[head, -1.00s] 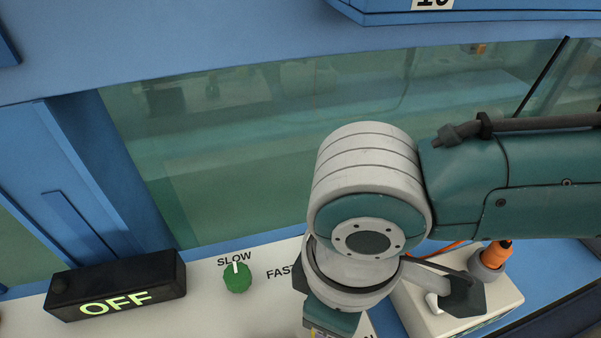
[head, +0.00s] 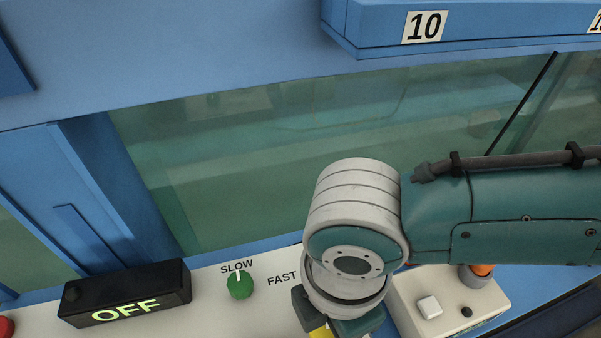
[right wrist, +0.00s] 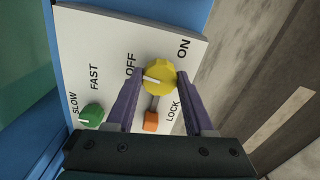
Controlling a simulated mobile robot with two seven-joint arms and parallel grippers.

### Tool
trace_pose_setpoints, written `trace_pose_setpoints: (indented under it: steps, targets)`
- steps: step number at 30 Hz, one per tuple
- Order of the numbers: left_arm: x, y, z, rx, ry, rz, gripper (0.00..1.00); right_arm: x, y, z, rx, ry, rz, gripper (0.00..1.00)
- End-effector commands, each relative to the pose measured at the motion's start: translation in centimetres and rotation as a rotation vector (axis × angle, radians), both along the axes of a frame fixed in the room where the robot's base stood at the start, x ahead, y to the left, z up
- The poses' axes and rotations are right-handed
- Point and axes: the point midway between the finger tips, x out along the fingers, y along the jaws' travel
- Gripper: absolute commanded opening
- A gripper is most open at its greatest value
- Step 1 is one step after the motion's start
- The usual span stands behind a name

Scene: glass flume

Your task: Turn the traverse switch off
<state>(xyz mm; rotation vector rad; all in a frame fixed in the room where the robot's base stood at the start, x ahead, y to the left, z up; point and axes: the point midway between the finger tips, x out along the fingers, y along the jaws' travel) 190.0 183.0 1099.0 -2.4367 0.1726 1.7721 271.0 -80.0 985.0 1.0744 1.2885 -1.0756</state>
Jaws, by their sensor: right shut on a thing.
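The yellow traverse knob (right wrist: 158,76) sits on a white panel between OFF and ON labels in the right wrist view. Its white pointer mark aims left, towards the OFF side. My right gripper (right wrist: 159,74) is shut on it, one purple finger on each side. An orange lock piece (right wrist: 151,121) is beside the knob near the LOCK label. In the head view my right wrist hides most of the knob; a bit of yellow (head: 321,331) shows at the bottom edge. A black display box (head: 128,292) is lit with OFF. My left gripper is out of view.
A green SLOW–FAST knob (head: 240,285) is left of my right wrist. A red button (head: 5,326) is at the far left edge. A white box (head: 448,303) with a pale button and an orange plug is on the right. Flume glass (head: 250,170) stands behind.

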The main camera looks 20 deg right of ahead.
Motion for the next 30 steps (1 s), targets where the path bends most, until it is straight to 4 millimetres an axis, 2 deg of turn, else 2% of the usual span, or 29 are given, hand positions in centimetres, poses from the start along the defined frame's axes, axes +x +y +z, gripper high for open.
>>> trace_pose_setpoints:
  steps: [9, 25, 26, 30]
  targets:
    - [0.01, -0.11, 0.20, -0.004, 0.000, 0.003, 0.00, -0.01, 0.15, 0.08, 0.004, 0.001, 0.113, 0.00]
    - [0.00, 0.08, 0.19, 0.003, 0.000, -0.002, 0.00, 0.00, 0.17, 0.08, 0.004, 0.001, 0.135, 0.00]
    - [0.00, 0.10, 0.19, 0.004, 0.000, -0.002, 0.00, 0.00, 0.17, 0.09, 0.004, 0.001, 0.135, 0.56]
    - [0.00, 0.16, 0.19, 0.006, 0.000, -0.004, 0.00, 0.01, 0.13, 0.07, 0.003, 0.001, 0.133, 0.72]
